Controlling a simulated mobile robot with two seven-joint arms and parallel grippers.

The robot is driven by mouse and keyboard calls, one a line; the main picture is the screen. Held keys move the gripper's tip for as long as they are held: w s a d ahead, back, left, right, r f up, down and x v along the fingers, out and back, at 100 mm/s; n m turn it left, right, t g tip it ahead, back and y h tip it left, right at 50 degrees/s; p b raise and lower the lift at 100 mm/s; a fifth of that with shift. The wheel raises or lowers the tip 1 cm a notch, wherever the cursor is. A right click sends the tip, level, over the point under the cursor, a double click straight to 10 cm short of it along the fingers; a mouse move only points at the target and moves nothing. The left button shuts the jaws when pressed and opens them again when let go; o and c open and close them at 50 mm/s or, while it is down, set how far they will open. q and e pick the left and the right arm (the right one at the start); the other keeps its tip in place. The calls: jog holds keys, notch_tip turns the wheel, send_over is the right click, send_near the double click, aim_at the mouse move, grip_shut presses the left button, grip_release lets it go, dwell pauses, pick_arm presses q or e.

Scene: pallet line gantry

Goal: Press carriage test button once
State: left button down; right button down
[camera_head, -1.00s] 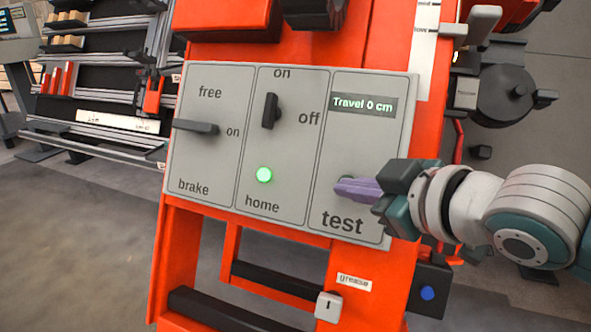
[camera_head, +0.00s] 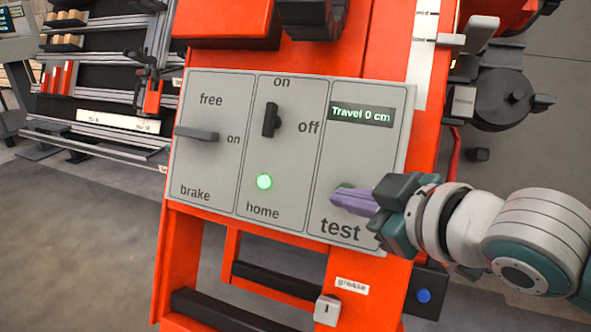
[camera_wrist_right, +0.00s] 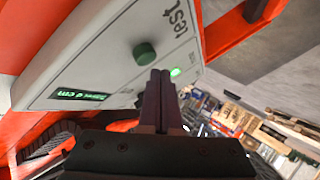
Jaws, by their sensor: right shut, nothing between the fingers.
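The grey control panel (camera_head: 290,215) is on the orange machine. Its test button (camera_wrist_right: 144,52) is a round green knob standing out from the panel, beside the word test. In the head view my right gripper covers most of it; only a bit of green (camera_head: 346,186) shows above the fingers. My right gripper (camera_head: 335,197) is shut and empty, its purple fingers pointing at the panel just below the button. In the wrist view the fingertips (camera_wrist_right: 160,75) appear beside the button; I cannot tell whether they touch it. My left gripper is not in view.
The display (camera_head: 361,114) reads "Travel 0 cm". The home lamp (camera_head: 264,181) glows green. The brake lever (camera_head: 197,135) lies level towards on; the black switch (camera_head: 270,120) stands upright towards on. A blue button (camera_head: 424,295) and grease label sit below the panel.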

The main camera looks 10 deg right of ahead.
jog(key=s+a+r+p, duration=0.1)
jog(key=p, duration=0.1)
jog(key=s+a+r+p, duration=0.1)
jog(key=s+p, duration=0.1)
jog(key=shift+s+a+r, duration=0.15)
jog(key=shift+s+a, duration=0.05)
jog(key=shift+s, duration=0.1)
jog(key=shift+r, duration=0.1)
dwell(0.4)
jog(key=s+d+r+m+g+h+p, duration=0.1)
jog(key=s+d+r+m+g+p, duration=0.15)
jog(key=s+r+p, duration=0.8)
jog(key=s+d+r+m+g+h+p, duration=0.15)
jog(key=s+r+g+p, duration=0.35)
jog(key=r+p, duration=1)
jog(key=s+d+r+m+g+h+p, duration=0.1)
jog(key=s+d+r+m+g+p, duration=0.15)
jog(key=s+r+p, duration=0.9)
jog(key=w+a+r+p, duration=0.1)
jog(key=w+r+p, duration=0.2)
jog(key=r+p, duration=3.1)
jog(key=p, duration=0.3)
jog(key=shift+w+r+t+p, duration=0.15)
jog(key=shift+r+t+p, duration=0.15)
jog(key=shift+t, duration=0.1)
